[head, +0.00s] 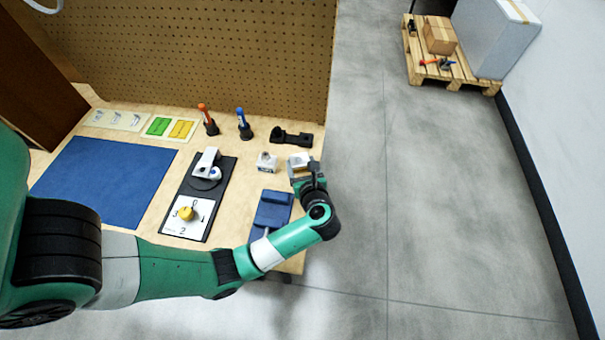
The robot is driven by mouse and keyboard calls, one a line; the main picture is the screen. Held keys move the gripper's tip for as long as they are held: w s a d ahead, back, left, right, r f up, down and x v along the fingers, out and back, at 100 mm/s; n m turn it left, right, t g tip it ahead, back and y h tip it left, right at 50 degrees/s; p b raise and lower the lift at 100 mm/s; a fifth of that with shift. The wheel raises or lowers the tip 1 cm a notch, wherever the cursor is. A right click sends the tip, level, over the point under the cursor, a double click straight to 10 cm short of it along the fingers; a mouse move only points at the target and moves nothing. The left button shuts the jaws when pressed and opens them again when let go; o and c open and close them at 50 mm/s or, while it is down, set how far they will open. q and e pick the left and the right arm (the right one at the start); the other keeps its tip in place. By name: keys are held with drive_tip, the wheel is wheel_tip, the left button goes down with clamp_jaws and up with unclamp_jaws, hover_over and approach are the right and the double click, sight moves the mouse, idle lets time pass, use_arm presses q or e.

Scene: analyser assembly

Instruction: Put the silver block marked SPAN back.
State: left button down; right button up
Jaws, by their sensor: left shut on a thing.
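My left gripper (302,170) is at the right edge of the wooden table, shut on a pale silver block (300,158). Its fingers hide part of the block, and I cannot read a mark on it. A second silver block (266,162) stands on the table just left of the gripper, apart from it. It has a dark label on its front, too small to read. A black plate (226,172) carries a silver lever piece (207,163) and a white numbered dial face with a yellow knob (186,213). My right gripper is out of view.
A blue holder (272,208) lies in front of the gripper, partly behind my forearm. A blue mat (105,182) and cards (158,126) are left. A pegboard (200,50) closes the back.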

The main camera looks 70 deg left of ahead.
sight(304, 171)
use_arm(q)
drive_tip(key=shift+w+a+f, duration=0.15)
drive_tip(key=shift+w+a, duration=0.05)
drive_tip(key=shift+w+a+f+b, duration=0.15)
drive_tip(key=shift+f+b, duration=0.4)
drive_tip(key=shift+f, duration=0.45)
drive_tip(key=shift+w+a+f+b, duration=0.1)
drive_tip(key=shift+f+b, duration=0.45)
drive_tip(key=shift+f, duration=0.45)
drive_tip(key=shift+f, duration=0.1)
drive_tip(key=shift+f, duration=0.15)
unclamp_jaws()
drive_tip(key=shift+d+r, duration=0.2)
drive_tip(key=shift+r, duration=0.25)
drive_tip(key=p+v, duration=0.3)
drive_tip(key=v, duration=0.7)
drive_tip(key=shift+s+d, duration=0.1)
drive_tip(key=shift+d, duration=0.15)
drive_tip(key=shift+s+d+r, duration=0.1)
drive_tip(key=shift+d+r, duration=0.05)
drive_tip(key=shift+d, duration=0.35)
